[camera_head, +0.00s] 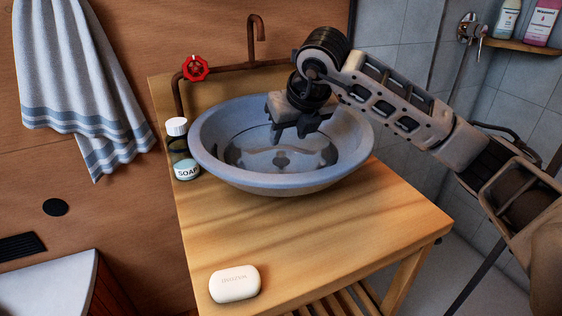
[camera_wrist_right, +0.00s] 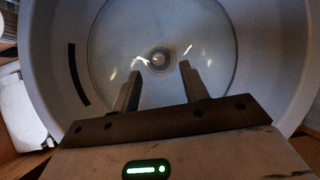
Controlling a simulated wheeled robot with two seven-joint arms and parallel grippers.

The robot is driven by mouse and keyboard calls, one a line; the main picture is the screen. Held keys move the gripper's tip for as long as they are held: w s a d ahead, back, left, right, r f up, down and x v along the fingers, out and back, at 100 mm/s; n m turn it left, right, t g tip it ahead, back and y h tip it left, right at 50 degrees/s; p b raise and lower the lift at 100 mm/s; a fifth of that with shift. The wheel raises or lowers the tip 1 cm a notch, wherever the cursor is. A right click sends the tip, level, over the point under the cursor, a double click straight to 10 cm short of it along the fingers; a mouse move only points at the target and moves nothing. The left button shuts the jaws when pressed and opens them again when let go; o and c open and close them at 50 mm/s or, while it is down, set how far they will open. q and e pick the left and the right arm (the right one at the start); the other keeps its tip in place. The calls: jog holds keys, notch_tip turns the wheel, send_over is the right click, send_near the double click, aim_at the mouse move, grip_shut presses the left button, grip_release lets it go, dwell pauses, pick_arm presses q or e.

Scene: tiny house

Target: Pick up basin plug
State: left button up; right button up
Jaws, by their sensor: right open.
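The grey-blue basin (camera_head: 205,150) stands on the wooden counter. A small round fitting (camera_wrist_right: 159,58), either the basin plug or the drain, lies at the centre of the basin floor in the right wrist view. In the head view a dark mark (camera_head: 281,160) shows there; I cannot make out a separate plug. My right gripper (camera_head: 290,132) is over the basin, pointing down, open and empty. In the right wrist view its two fingers (camera_wrist_right: 158,80) are apart, with the round fitting just beyond and between their tips. My left gripper is not in view.
A soap bottle (camera_head: 180,150) stands close to the basin's left rim. A white soap bar (camera_head: 235,283) lies at the counter's front. A rusty tap (camera_head: 257,40) and red valve (camera_head: 195,68) are behind.

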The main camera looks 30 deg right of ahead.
aim_at(281, 152)
jog(key=shift+a+x, duration=0.2)
jog(key=shift+x, duration=2.85)
jog(key=shift+s, duration=0.15)
grip_shut()
